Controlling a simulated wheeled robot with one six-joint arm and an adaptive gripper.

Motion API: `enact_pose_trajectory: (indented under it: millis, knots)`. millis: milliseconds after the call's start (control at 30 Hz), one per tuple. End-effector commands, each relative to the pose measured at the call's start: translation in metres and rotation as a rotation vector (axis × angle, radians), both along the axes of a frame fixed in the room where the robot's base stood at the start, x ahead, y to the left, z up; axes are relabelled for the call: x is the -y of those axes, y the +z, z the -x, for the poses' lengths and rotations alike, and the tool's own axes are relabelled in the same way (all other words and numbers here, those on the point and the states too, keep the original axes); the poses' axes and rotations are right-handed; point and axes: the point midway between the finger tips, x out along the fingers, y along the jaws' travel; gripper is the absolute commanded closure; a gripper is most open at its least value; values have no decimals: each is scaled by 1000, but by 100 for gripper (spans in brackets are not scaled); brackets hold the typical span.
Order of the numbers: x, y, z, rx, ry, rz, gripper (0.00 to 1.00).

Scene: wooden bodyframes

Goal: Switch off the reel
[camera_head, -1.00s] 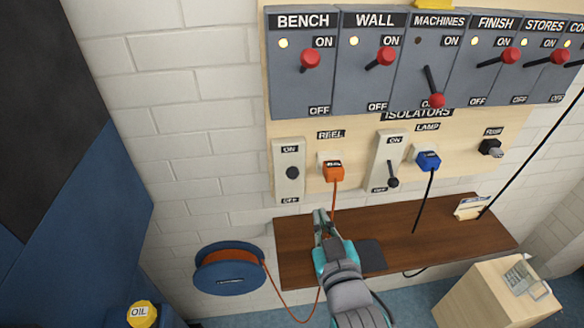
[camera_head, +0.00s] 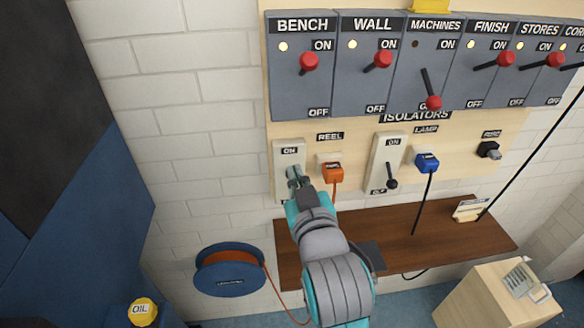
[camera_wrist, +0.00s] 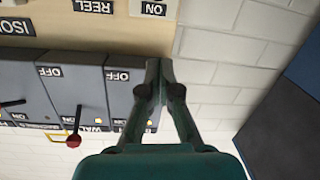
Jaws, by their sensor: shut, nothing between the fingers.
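The reel switch (camera_head: 281,156) is a pale plate with an ON label at its top, left of the orange plug (camera_head: 332,172) under the REEL label. My gripper (camera_head: 292,173) is shut and empty in front of this plate, hiding its dark knob and most of its lower part. I cannot tell whether the fingers touch the knob. In the wrist view, which is upside down, the shut fingertips (camera_wrist: 152,72) appear below the plate's ON label (camera_wrist: 153,9). The blue cable reel (camera_head: 229,278) hangs low on the wall, with an orange cable.
The lamp switch (camera_head: 387,153) stands to the right, its lever down at OFF, beside a blue plug (camera_head: 427,162). Above is a row of grey isolators with red-knobbed levers (camera_head: 309,62). A brown shelf (camera_head: 430,215) lies below. A yellow OIL cap (camera_head: 142,312) is at lower left.

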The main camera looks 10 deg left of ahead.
Motion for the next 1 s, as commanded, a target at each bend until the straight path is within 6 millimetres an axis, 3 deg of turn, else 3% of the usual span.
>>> enact_pose_trajectory:
  millis: [167, 700, 1000]
  knots:
    - [-5, -1, -13, -1, -1, 0, 100]
    - [-34, -8, -95, 0, 0, 0, 100]
    - [-24, -37, -83, 0, 0, 0, 100]
